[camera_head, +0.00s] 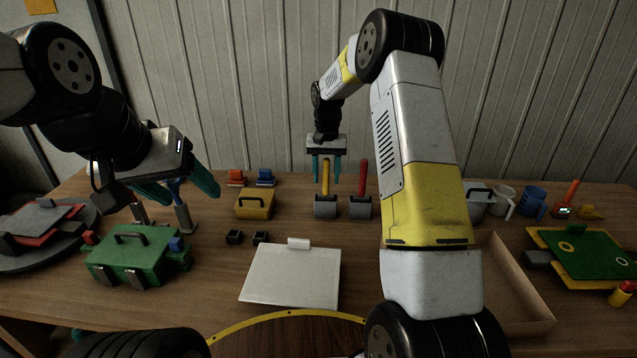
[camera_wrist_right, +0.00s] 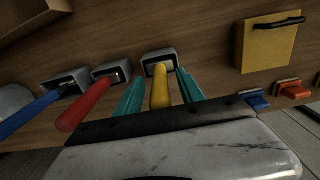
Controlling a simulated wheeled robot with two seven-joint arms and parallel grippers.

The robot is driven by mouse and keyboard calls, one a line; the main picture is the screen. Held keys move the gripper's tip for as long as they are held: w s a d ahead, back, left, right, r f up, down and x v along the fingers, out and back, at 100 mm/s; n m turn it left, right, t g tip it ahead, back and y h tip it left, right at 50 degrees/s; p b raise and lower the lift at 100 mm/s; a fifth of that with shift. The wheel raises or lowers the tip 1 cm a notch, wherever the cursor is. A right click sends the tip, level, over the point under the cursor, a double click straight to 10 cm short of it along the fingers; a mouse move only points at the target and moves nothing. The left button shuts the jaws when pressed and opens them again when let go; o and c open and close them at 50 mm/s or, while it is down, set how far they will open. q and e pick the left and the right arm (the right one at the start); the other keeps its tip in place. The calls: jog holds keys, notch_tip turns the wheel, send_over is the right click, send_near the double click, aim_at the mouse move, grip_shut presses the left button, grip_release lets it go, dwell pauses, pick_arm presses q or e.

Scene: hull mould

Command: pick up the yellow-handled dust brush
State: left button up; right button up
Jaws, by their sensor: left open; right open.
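In the head view my right gripper (camera_head: 326,168) points down above the brush, fingers open around the upper handle. My left gripper (camera_head: 180,190) is open and empty over the left side of the table, near the green toolbox.
A red-handled brush (camera_head: 360,206) stands close to the right; a blue-handled one (camera_wrist_right: 30,115) shows in the wrist view. A yellow box (camera_head: 254,206) stands to the left. A white board (camera_head: 290,278), green toolbox (camera_head: 128,258) and open carton (camera_head: 518,285) lie nearer.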

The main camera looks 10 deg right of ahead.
grip_shut()
jog(key=shift+r, duration=0.2)
